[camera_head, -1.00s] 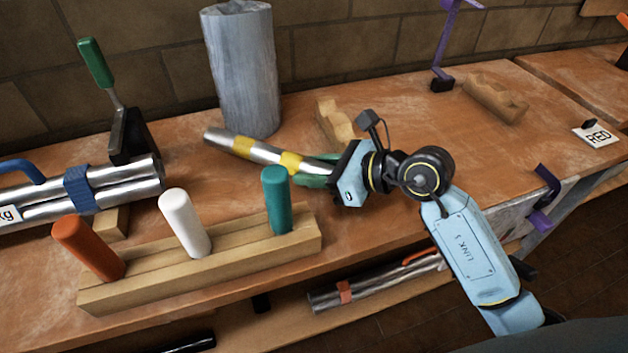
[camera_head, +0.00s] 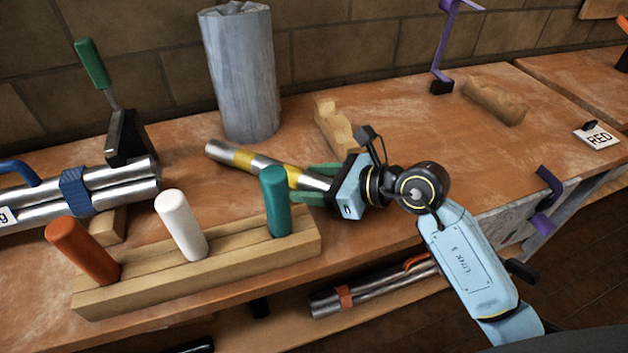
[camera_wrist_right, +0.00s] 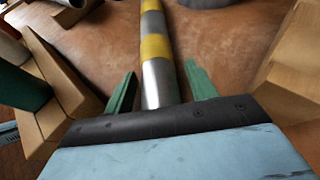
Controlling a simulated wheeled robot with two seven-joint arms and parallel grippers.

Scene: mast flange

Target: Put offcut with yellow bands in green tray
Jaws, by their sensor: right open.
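The offcut with yellow bands (camera_head: 252,163) is a silver tube lying on the workbench behind the peg block. In the right wrist view the offcut (camera_wrist_right: 158,60) runs between the two green fingers, with a gap on each side. My right gripper (camera_head: 312,183) is open around the near end of the offcut; it also shows in the right wrist view (camera_wrist_right: 158,90). The teal peg partly hides the fingers in the head view. I see no green tray in these frames. My left gripper is not in view.
A wooden block with orange, white and teal pegs (camera_head: 180,228) stands in front of the offcut. A grey cylinder (camera_head: 240,75) stands behind it. A notched wooden block (camera_head: 332,128) is near the gripper. Strapped pipes (camera_head: 110,185) lie at left. Bench room is free at right.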

